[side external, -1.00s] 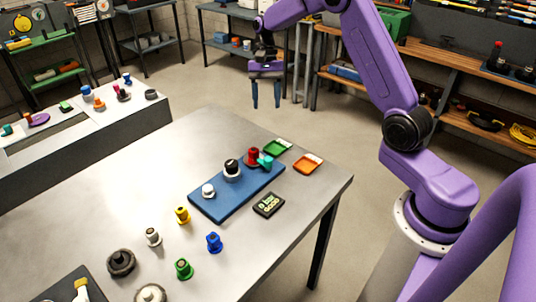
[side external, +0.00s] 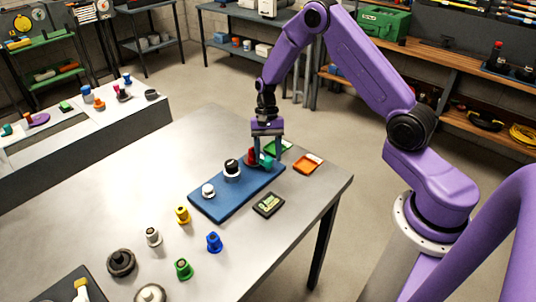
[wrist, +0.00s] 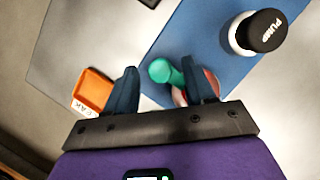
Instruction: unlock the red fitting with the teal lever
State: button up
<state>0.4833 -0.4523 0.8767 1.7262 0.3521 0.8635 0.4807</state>
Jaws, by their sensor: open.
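The red fitting (side external: 251,154) stands on the far right end of the blue board (side external: 212,206). Its teal lever (side external: 266,162) sticks out from it. In the wrist view the teal lever (wrist: 163,72) lies between my two open fingers, nearer the right one, and the red fitting (wrist: 208,84) is partly hidden behind the right finger. My gripper (side external: 267,156) is open and points down over the fitting; it also shows in the wrist view (wrist: 160,88). I cannot tell whether a finger touches the lever.
A black-capped white fitting (side external: 232,170) marked PUMP and a small white knob (side external: 208,190) stand on the same board. A small dark display box (side external: 269,204) sits in front.

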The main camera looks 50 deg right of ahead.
jog(key=shift+s+a+f, duration=0.1)
jog(key=shift+f, duration=0.25)
grip_shut()
